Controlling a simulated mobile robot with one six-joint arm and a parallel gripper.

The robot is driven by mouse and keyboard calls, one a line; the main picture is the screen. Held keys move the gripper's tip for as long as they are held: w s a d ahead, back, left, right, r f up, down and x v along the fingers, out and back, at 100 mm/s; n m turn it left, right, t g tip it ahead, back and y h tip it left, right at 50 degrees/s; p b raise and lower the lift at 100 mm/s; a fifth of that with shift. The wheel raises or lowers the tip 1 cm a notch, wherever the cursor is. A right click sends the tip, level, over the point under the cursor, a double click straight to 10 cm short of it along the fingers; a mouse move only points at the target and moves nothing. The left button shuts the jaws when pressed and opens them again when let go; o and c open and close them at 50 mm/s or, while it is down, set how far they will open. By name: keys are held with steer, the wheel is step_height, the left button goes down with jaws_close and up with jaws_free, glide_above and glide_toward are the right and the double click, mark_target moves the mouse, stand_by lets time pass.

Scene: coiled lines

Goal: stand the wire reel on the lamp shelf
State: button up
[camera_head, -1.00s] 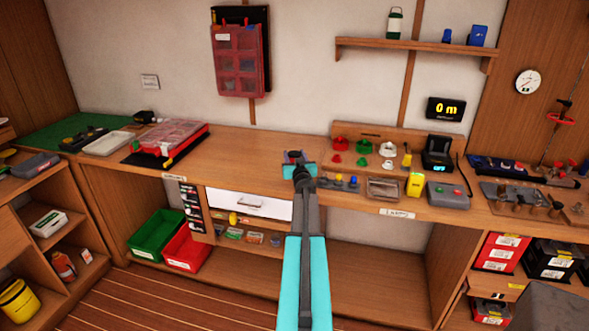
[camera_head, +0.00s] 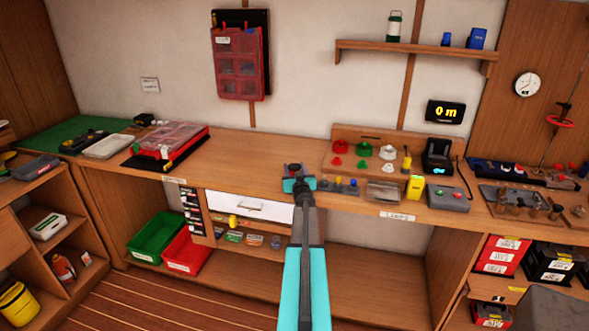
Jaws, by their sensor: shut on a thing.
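My gripper (camera_head: 298,184) is over the front part of the workbench, left of the row of small parts. It is shut on a small dark thing with a reddish part (camera_head: 293,169), which shows just past the teal jaws. This is likely the wire reel, but it is too small and too covered to be sure. The lamp shelf (camera_head: 415,46) is a wooden wall shelf at the upper right. A green and white lantern (camera_head: 395,27) stands on its left half. My gripper is well below the shelf and to its left.
Two blue items, a small one (camera_head: 446,39) and a larger one (camera_head: 477,38), stand toward the shelf's right end. The shelf is bare between lantern and blue items. A black display (camera_head: 445,110) hangs below. A red organizer case (camera_head: 170,140) lies on the bench (camera_head: 245,145) at left.

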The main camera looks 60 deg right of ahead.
steer(key=shift+f, duration=0.1)
steer(key=o, duration=1.2)
steer(key=shift+f+b, duration=0.15)
steer(key=shift+b, duration=0.3)
steer(key=shift+b+v, duration=1.15)
steer(key=shift+v, duration=5.8)
steer(key=shift+c, duration=0.7)
